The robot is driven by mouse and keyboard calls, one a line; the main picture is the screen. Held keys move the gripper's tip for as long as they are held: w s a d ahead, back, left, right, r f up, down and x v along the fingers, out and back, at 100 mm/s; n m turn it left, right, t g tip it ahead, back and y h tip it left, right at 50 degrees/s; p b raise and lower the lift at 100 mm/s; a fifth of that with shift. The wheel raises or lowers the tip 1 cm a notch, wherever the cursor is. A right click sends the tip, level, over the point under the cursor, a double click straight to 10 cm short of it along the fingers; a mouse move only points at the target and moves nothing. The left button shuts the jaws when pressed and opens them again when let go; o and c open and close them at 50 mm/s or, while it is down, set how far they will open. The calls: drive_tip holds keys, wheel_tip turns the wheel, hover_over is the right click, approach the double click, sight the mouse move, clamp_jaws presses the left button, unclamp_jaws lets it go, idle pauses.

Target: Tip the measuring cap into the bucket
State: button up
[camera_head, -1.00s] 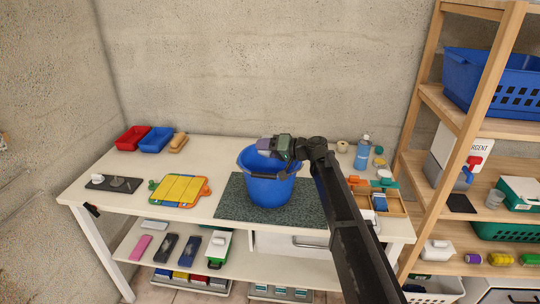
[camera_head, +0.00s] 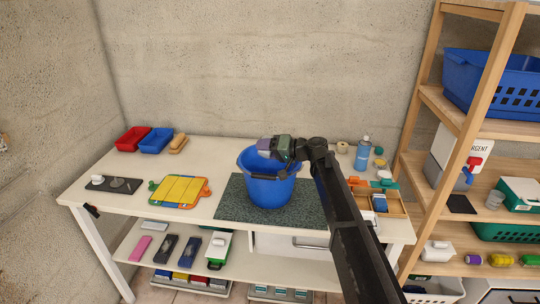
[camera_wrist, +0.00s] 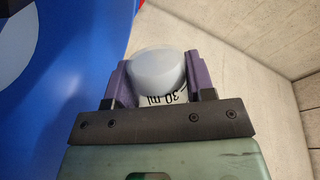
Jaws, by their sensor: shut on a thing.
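The blue bucket (camera_head: 270,188) stands on a dark speckled mat (camera_head: 228,206) on the white table. My gripper (camera_head: 268,146) is over the bucket's rim at its back. In the wrist view my gripper (camera_wrist: 158,82) is shut on the measuring cap (camera_wrist: 160,70), a translucent whitish cup with "30 ml" printed on it, held between two purple fingers. The blue bucket wall (camera_wrist: 70,70) fills the left of that view. The cap looks turned on its side relative to the wall behind, but I cannot see whether anything is in it.
A yellow board (camera_head: 180,190) lies left of the mat. Red (camera_head: 133,138) and blue (camera_head: 156,140) trays stand at the back left. A blue bottle (camera_head: 362,153) and a wooden organiser (camera_head: 392,204) are on the right, close to my arm. A wooden shelf unit (camera_head: 425,100) stands right of the table.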

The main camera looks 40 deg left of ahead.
drive_tip(key=shift+r+m, duration=0.25)
drive_tip(key=shift+m, duration=0.25)
idle(1.2)
drive_tip(key=shift+w+f+m+g+b, duration=0.1)
drive_tip(key=shift+f+m+g+b, duration=0.3)
drive_tip(key=shift+m, duration=0.3)
idle(1.8)
drive_tip(key=shift+r+m, duration=0.4)
drive_tip(key=shift+m, duration=0.6)
idle(2.1)
drive_tip(key=shift+f, duration=0.1)
